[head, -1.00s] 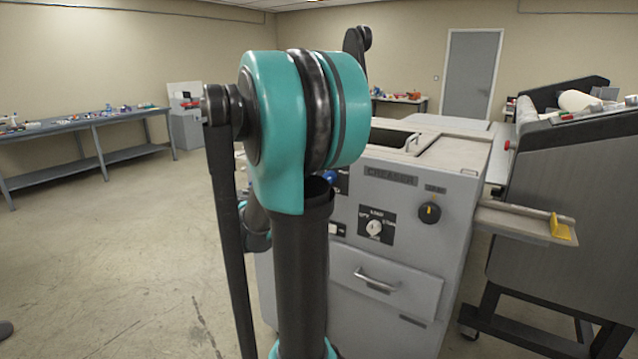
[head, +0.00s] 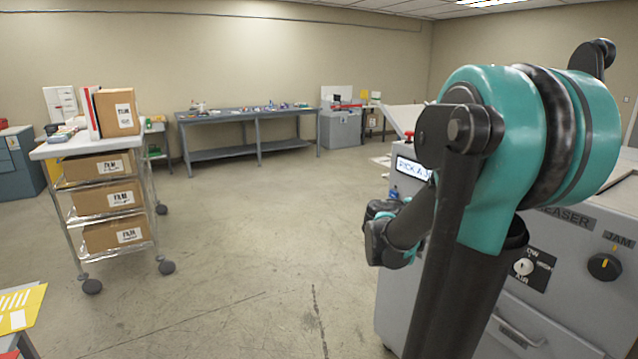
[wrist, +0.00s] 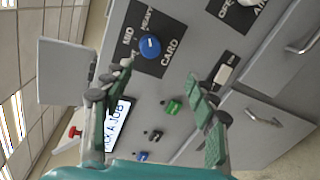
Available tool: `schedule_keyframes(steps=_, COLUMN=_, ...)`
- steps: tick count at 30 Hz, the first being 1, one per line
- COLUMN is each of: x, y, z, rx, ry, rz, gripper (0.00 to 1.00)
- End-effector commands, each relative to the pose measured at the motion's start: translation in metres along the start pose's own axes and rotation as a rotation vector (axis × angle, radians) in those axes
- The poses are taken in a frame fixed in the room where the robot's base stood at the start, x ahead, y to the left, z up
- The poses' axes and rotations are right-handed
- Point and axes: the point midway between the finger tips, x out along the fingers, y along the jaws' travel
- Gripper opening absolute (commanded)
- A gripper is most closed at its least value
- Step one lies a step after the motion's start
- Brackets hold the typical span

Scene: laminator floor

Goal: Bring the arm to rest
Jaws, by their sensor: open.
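My gripper shows in the wrist view (wrist: 160,115), its two fingers spread apart with nothing between them. It faces the grey machine's control panel (wrist: 185,60), which appears turned on its side. A blue knob (wrist: 150,46) marked CARD and a green switch (wrist: 174,106) lie beyond the fingers; I cannot tell the exact gap. In the head view my folded arm, teal and black, covers much of the grey machine (head: 400,290) at right. I cannot make out the fingertips there.
A cart (head: 72,150) with film boxes stands at left. A long workbench (head: 250,115) runs along the back wall. The floor between the cart and the machine is clear. A red button (wrist: 75,132) and a lit display (wrist: 118,122) are near the gripper in the wrist view.

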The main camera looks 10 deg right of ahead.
Motion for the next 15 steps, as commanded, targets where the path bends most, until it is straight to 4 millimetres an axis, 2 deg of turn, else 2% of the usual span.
schedule_keyframes(steps=5, x=-0.024, y=-0.070, z=0.003, rx=0.155, ry=0.067, rz=-0.235, gripper=0.58)
schedule_keyframes(steps=8, x=-0.051, y=-0.121, z=0.002, rx=0.270, ry=0.110, rz=-0.421, gripper=0.58)
schedule_keyframes(steps=12, x=-0.101, y=-0.186, z=-0.003, rx=0.423, ry=0.157, rz=-0.690, gripper=0.58)
schedule_keyframes(steps=15, x=-0.143, y=-0.224, z=-0.006, rx=0.523, ry=0.181, rz=-0.884, gripper=0.58)
